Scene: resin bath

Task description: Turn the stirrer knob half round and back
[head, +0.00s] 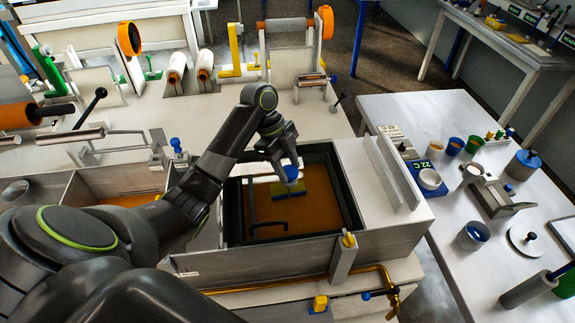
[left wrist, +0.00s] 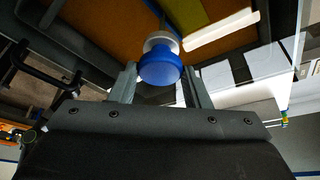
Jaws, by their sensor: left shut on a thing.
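The stirrer knob (head: 291,171) is blue and round on a pale collar. It stands over the resin bath (head: 328,232), a dark-rimmed tank of orange-brown liquid. My left gripper (head: 287,163) reaches down over the bath and is shut on the knob. In the left wrist view the blue knob (left wrist: 160,68) sits between the two fingers of the left gripper (left wrist: 159,84), with the pale collar behind it. My fingers partly cover the knob in the head view. My right gripper is not in view.
A yellow and blue piece (head: 287,190) lies just below the knob in the bath. A black bent bar (head: 268,225) is at the bath's left side. Upright plates (head: 389,170) stand right of it. A side table (head: 440,115) at right holds cups and scales.

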